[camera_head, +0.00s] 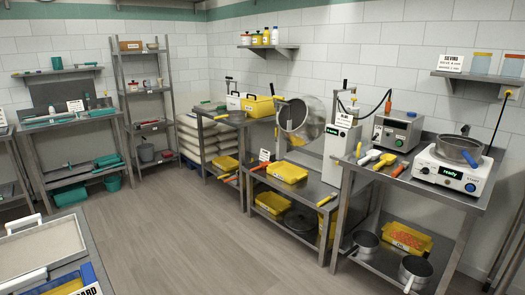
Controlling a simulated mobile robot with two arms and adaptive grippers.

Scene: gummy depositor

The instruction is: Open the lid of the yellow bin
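A yellow box (258,106) stands on the steel table by the back wall, left of the round steel drum. It looks closed on top, but it is too small to make out a lid edge clearly. Several other yellow containers show: an open-looking tray (287,172) on the middle table, another (272,203) on the shelf below it, and a yellow bin (405,238) with reddish contents under the right table. I cannot tell which of them is the lidded bin. Neither of my grippers is in view.
The steel drum (303,117) and a depositor-like machine (340,150) stand mid-right. A hot plate with a pan (448,168) sits on the right table (425,187). A table with a tray (40,250) fills the near left corner. The wood-look floor (200,235) between is clear.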

